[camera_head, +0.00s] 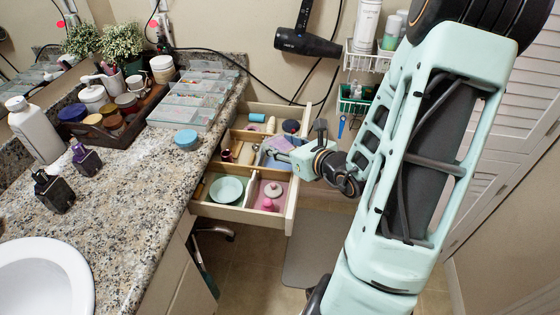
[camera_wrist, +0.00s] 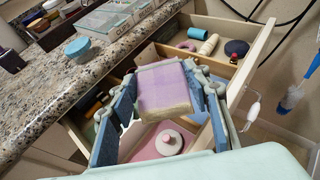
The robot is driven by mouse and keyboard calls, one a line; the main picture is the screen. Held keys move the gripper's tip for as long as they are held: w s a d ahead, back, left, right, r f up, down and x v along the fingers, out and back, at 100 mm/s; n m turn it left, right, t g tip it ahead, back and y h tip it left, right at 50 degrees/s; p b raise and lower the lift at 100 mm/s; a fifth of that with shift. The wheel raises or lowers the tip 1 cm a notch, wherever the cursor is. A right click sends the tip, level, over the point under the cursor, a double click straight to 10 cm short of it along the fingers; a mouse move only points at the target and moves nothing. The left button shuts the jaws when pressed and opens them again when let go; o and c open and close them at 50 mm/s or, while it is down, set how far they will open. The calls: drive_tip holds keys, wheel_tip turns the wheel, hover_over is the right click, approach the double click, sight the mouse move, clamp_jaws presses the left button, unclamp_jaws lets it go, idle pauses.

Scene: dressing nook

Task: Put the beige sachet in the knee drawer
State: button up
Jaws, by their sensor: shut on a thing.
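My gripper (camera_wrist: 168,84) is shut on a small soft sachet (camera_wrist: 164,98), lilac over most of its face with a beige lower band. The blue-grey fingers press on its left and right sides. In the head view, my gripper (camera_head: 278,150) is over the right part of the open drawer, and the sachet shows only as a small lilac patch, partly hidden by the fingers. The knee drawer (camera_head: 238,214) is pulled out beneath the counter and split by wooden dividers. Its side wall shows in the wrist view (camera_wrist: 262,62). The sachet's exact height above the drawer floor is unclear.
The drawer holds a green dish (camera_head: 227,189), a pink-and-white item (camera_head: 272,190), a thread spool (camera_wrist: 208,44) and a dark round item (camera_wrist: 237,48). The granite counter (camera_head: 130,185) lies left, with a clear organizer (camera_head: 195,98). A wire rack (camera_head: 366,62) hangs behind.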

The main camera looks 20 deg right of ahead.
drive_tip(key=shift+w+d+f+b, duration=0.25)
drive_tip(key=shift+f+b, duration=0.2)
drive_tip(key=shift+b, duration=0.5)
drive_tip(key=shift+w+d+f+b, duration=0.45)
drive_tip(key=shift+w+f+b, duration=0.7)
drive_tip(key=shift+f, duration=0.45)
drive_tip(key=shift+w+d+f+b, duration=0.4)
drive_tip(key=shift+w+f+b, duration=0.75)
drive_tip(key=shift+f, duration=0.4)
drive_tip(key=shift+w+d+f+b, duration=0.45)
drive_tip(key=shift+w+f+b, duration=0.7)
drive_tip(key=shift+f, duration=0.45)
drive_tip(key=shift+f+b, duration=0.55)
drive_tip(key=o, duration=0.9)
drive_tip(key=shift+s+f, duration=0.1)
